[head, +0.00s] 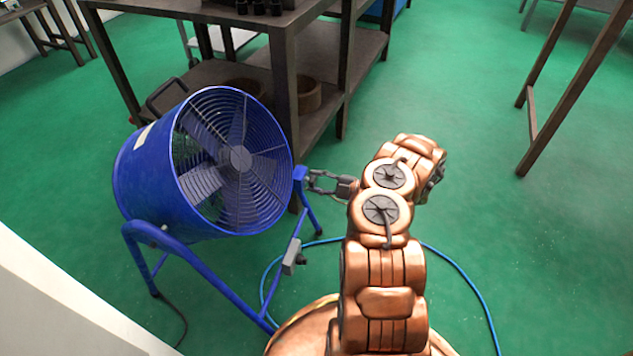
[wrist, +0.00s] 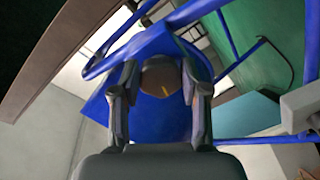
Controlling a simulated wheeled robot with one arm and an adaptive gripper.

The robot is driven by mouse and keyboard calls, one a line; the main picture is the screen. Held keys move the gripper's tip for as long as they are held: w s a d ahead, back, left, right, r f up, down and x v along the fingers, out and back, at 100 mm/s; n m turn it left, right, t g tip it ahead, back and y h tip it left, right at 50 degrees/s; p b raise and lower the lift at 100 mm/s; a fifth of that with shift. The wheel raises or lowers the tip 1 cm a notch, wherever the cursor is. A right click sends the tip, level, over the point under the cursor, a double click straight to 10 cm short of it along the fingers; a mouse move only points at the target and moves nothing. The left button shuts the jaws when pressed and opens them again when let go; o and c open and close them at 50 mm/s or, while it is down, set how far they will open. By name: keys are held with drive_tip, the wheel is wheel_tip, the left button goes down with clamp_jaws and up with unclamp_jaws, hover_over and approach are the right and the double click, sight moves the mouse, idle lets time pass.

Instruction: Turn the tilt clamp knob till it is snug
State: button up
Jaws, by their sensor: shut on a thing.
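The blue drum fan (head: 205,165) stands tilted in its tubular stand (head: 190,262) on the left of the head view. The tilt clamp knob (wrist: 158,76) shows in the wrist view as a brownish, faceted knob with a small yellow mark, against the blue fan and frame. My gripper (head: 313,181) reaches the right pivot of the stand from the right. In the wrist view its two fingers stand on either side of the knob, shut on it. The knob cannot be made out in the head view, and the fingers cover its sides in the wrist view.
A grey box (head: 294,256) sits on the stand's right leg, below my gripper. A dark workbench (head: 285,70) with shelves stands close behind the fan. A white surface (head: 60,310) fills the lower left.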

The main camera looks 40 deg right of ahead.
drive_tip(key=o, duration=1.1)
drive_tip(key=shift+d, duration=0.1)
drive_tip(key=v, duration=1.2)
